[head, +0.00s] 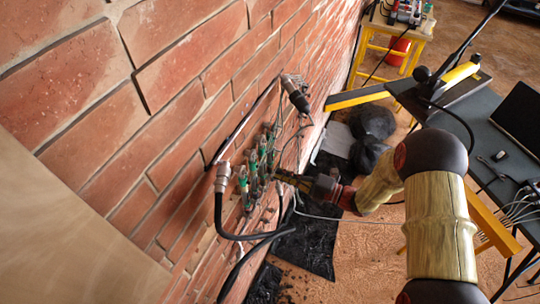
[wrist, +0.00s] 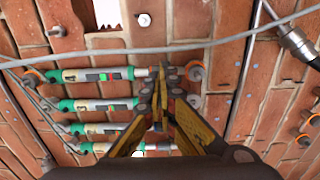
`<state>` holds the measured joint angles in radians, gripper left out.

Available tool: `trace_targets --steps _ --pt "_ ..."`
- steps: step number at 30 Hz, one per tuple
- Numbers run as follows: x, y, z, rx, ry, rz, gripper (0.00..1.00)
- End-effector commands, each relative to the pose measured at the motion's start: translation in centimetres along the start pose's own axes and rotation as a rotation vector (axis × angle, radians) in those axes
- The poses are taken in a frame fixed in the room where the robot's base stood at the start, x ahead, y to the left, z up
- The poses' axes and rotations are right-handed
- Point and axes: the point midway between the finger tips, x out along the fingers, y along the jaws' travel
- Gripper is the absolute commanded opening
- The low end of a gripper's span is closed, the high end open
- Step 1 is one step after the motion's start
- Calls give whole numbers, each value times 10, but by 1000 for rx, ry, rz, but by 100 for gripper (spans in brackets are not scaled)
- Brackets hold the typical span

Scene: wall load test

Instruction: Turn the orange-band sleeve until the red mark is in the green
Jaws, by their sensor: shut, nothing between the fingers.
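Several white-and-green tubular gauges lie side by side on the brick wall. In the wrist view the top gauge (wrist: 95,75) shows a small green patch and a reddish mark by it in its window. More gauges (wrist: 105,104) lie below it. In the head view my gripper (head: 281,175) reaches to the gauge row (head: 254,165) from the right; contact is unclear.
A grey cable (wrist: 130,52) crosses in front of the wall above the top gauge. Orange rings (wrist: 194,70) sit on the wall right of my fingers. Thick black cables (head: 235,235) hang below the gauges. A dark table (head: 480,150) stands at the right.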

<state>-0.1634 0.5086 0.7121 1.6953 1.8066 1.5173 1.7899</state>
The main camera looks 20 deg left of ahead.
Motion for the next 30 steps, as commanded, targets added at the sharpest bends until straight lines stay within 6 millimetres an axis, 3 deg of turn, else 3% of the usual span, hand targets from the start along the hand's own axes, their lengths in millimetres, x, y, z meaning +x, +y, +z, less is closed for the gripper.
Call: trace_targets --steps 30 --pt "0 0 -7 0 0 0 0"
